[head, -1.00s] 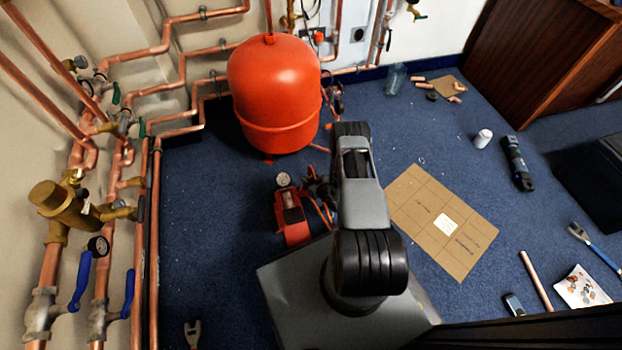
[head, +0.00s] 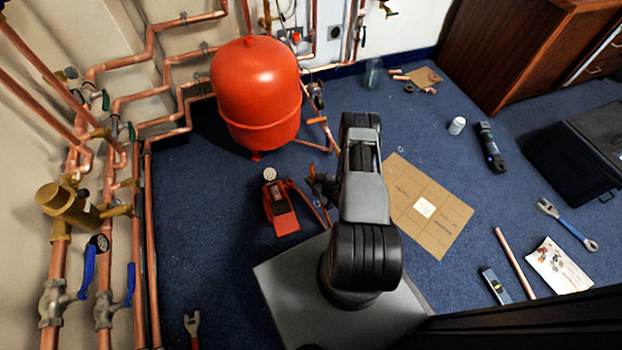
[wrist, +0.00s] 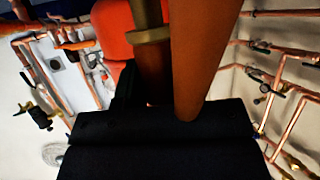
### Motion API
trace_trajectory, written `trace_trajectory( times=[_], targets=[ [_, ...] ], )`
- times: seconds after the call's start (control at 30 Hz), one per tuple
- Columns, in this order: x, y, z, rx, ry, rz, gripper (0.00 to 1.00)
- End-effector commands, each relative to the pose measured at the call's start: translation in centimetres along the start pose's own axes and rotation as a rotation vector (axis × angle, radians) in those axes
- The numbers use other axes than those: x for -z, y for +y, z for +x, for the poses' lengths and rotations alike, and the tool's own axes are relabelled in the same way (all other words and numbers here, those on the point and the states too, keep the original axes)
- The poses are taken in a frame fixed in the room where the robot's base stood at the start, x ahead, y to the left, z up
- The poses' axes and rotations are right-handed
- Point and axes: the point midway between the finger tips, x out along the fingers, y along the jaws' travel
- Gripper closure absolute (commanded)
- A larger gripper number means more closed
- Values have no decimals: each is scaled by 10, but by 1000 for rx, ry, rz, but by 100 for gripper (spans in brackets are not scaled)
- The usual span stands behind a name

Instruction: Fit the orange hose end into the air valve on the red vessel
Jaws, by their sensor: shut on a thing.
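The red vessel (head: 256,95) stands on the carpet by the pipe wall at the upper left middle of the head view. It also shows behind the hose in the wrist view (wrist: 112,40). The orange hose (wrist: 203,50) fills the middle of the wrist view, with a brass-coloured collared piece (wrist: 148,35) beside it. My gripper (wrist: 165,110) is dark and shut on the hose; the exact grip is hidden. In the head view my arm hides most of my gripper, low and to the right of the vessel. I cannot make out the air valve clearly.
A red pump with a gauge (head: 280,207) stands left of my arm. Copper pipes (head: 130,240) with valves line the left wall. A cardboard sheet (head: 428,208) lies to the right. Loose tools lie further right. Carpet between pump and left pipes is clear.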

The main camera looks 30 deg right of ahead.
Motion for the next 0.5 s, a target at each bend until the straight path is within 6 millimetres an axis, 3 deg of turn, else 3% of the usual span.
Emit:
trace_trajectory(
  times=[0.5],
  targets=[
    [13,0,-5,1,0,-1,97]
  ],
)
